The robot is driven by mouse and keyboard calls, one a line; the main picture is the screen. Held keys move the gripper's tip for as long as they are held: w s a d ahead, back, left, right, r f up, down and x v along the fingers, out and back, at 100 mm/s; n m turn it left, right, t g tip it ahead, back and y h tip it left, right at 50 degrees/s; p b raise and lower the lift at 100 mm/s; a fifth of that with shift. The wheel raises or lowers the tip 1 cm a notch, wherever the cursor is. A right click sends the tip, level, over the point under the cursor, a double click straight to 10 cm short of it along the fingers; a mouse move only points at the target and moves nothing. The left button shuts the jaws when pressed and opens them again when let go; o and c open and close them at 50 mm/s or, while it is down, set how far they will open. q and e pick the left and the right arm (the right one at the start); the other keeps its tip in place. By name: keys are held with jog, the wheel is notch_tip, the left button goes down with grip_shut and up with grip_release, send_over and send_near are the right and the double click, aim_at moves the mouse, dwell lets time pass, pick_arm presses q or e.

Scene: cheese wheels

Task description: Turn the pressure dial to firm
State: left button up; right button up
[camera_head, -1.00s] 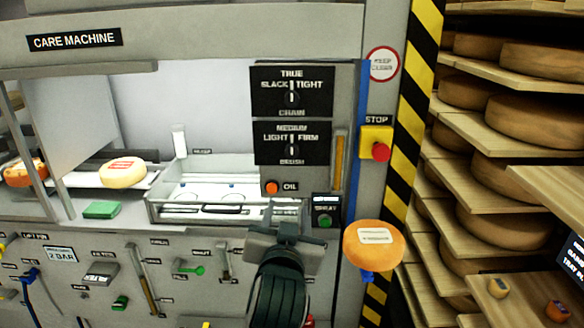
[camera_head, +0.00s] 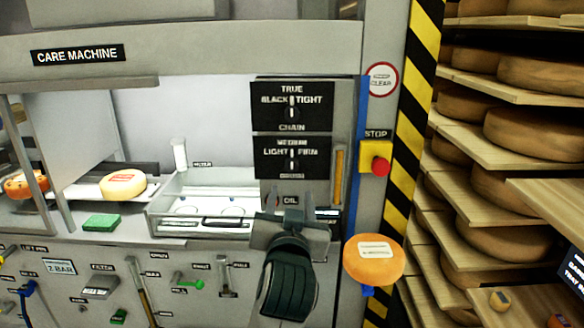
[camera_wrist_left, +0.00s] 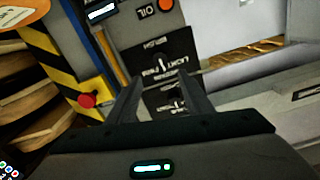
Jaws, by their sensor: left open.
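The pressure dial is a small knob (camera_head: 291,160) on the black brush panel (camera_head: 262,168), marked light, medium and firm. Its pointer looks upright, toward medium. The panel also shows upside down in the left wrist view (camera_wrist_left: 150,57), beyond the fingers. My left gripper (camera_head: 294,208) is open and empty just below the panel, in front of the oil label. In the left wrist view its two fingers (camera_wrist_left: 163,88) point toward the dial, apart from it as far as I can tell. My right gripper is not in view.
The black chain panel (camera_head: 262,100) with a similar knob sits directly above. A red stop button (camera_head: 380,166) is to the right, above an orange cheese wheel (camera_head: 372,268). A metal tray (camera_head: 165,214) lies left, and shelves of cheese (camera_head: 540,70) stand far right.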

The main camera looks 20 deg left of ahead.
aim_at(292, 168)
pick_arm(q)
jog(key=p+x, duration=0.3)
jog(key=x, duration=1)
jog(key=shift+p+x, duration=0.45)
jog(key=shift+x, duration=0.4)
jog(key=shift+f, duration=0.1)
jog(key=shift+c, duration=0.5)
jog(key=c, duration=0.9)
